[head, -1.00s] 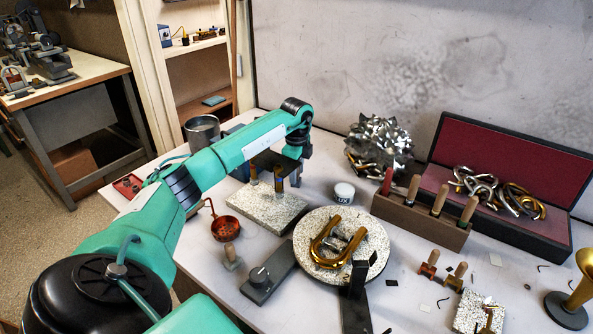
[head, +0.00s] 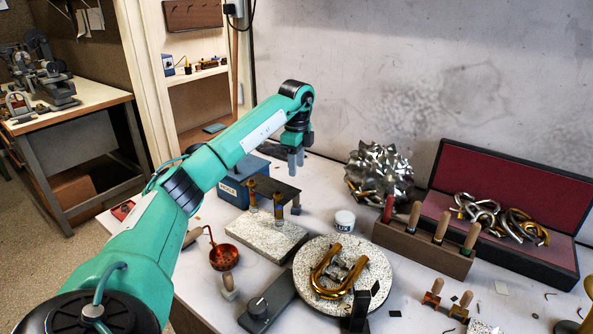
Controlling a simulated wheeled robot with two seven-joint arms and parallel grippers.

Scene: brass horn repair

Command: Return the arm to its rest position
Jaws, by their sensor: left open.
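My left arm comes in from the left in the head view, and its gripper (head: 296,162) points down, open and empty. It hangs above the back of the bench, over or just behind a small dark-topped stand (head: 272,186) on a speckled stone slab (head: 262,236). The fingers appear clear of the stand. A blue labelled box (head: 233,190) stands behind the slab, partly hidden by my arm. My right gripper is not in view.
A round speckled turntable (head: 306,283) bears a brass U-shaped tube (head: 327,275). A white jar (head: 345,221), a copper pan (head: 223,257), a wooden tool rack (head: 425,246) and a red-lined case (head: 515,180) with bent tubes stand around. The wall (head: 400,60) rises behind the bench.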

